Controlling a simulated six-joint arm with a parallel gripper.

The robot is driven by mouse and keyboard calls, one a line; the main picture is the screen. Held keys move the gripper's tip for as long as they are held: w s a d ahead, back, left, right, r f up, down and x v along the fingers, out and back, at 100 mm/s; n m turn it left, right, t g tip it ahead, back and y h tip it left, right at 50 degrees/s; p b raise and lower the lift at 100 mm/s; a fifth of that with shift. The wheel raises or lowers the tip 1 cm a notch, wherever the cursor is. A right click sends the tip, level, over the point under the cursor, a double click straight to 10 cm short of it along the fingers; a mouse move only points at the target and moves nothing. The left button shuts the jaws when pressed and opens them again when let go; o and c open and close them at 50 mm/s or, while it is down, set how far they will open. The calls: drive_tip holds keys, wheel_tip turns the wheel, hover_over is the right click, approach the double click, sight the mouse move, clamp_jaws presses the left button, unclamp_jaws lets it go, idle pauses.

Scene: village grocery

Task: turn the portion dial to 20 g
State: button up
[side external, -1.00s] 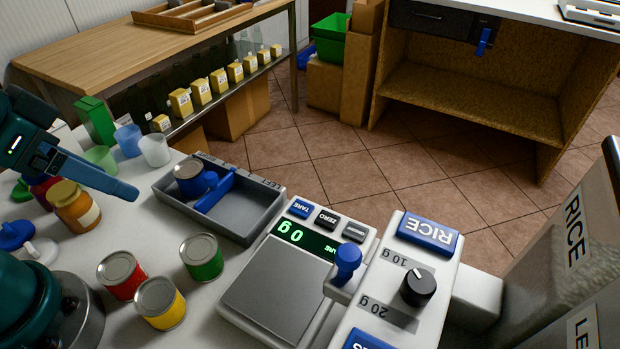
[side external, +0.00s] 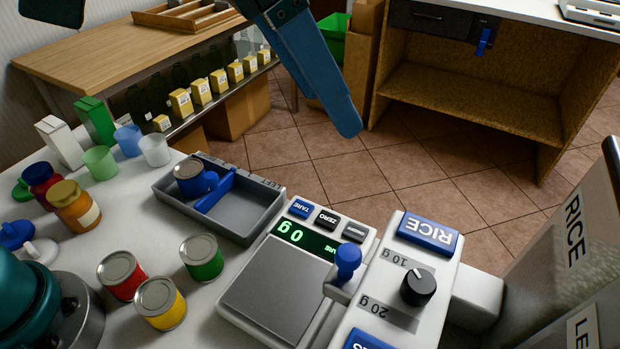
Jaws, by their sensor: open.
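The portion dial (side external: 418,289) is a round black knob on the white dispenser panel. A small pale mark shows at its upper edge, towards the 10 g side; its exact setting is hard to read. The 10 g label (side external: 398,258) lies to its upper left and the 20 g label (side external: 377,310) to its lower left, both upside down in this view. My gripper (side external: 346,122) is high in the picture, above and left of the dial and apart from it. It is open with nothing visible in it. Only one blue finger shows clearly.
A blue knob (side external: 347,262) stands between the dial and the scale (side external: 262,297), which reads 0 g. A grey tray (side external: 247,211) and several cans are at left.

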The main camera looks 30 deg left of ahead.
sight(417, 283)
drive_tip(key=s+d+f+m, duration=0.1)
drive_tip(key=s+d+f, duration=0.1)
drive_tip(key=d, duration=0.1)
drive_tip(key=s+d+f+m+g, duration=0.1)
drive_tip(key=s+d+f, duration=0.1)
drive_tip(key=d, duration=0.1)
drive_tip(key=s+d+f+m, duration=0.1)
drive_tip(key=d+f, duration=0.1)
drive_tip(key=d, duration=0.1)
drive_tip(key=shift+s+d+g, duration=0.3)
drive_tip(key=shift+s, duration=0.1)
drive_tip(key=shift+x, duration=2.45)
drive_tip(key=shift+c, duration=0.4)
clamp_jaws()
